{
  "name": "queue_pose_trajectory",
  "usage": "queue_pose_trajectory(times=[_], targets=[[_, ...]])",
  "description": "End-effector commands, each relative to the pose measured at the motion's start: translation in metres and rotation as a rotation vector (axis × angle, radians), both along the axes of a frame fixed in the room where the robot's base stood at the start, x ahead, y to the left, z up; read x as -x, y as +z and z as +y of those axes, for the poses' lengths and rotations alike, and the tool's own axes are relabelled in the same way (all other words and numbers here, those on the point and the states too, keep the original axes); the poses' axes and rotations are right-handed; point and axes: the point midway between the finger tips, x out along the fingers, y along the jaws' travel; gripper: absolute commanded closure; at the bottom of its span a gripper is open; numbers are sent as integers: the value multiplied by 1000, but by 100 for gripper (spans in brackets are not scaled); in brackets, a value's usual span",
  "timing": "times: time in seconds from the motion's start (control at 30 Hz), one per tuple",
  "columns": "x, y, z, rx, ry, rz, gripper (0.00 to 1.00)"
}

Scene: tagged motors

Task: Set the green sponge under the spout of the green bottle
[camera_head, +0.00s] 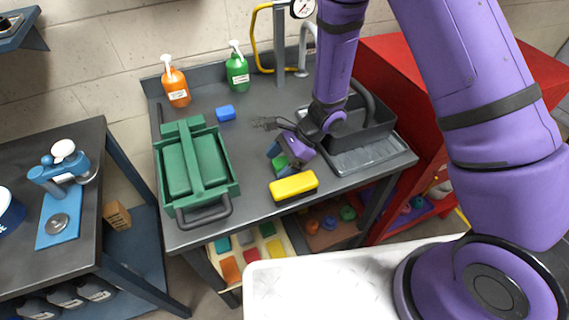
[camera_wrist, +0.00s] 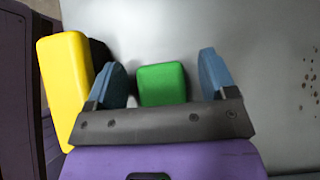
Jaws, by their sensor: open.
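The green sponge (camera_wrist: 162,84) lies on the grey tabletop between the two blue fingers of my gripper (camera_wrist: 163,85) in the wrist view. The fingers are apart, with a gap visible on each side of the sponge. In the head view my gripper (camera_head: 279,155) is low over the table and the green sponge (camera_head: 281,161) shows partly behind it. The green bottle (camera_head: 237,72), with a white pump top and spout, stands upright at the back of the table. A blue sponge (camera_head: 225,113) lies on the table in front of the green bottle.
A yellow sponge (camera_head: 294,187) lies close to my gripper; it is left of the fingers in the wrist view (camera_wrist: 66,85). An orange bottle (camera_head: 175,85) stands left of the green one. A green toolbox (camera_head: 223,163) is at left, a dark tray (camera_head: 362,157) at right.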

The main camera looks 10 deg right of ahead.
Motion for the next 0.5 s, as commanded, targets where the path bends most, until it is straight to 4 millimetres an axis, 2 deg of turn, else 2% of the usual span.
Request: queue_pose_trajectory(times=[0.13,0.33,0.37,0.5], targets=[[0,0,0,0,0,0,25],[0,0,0,0,0,0,71],[0,0,0,0,0,0,75],[0,0,0,0,0,0,79]])
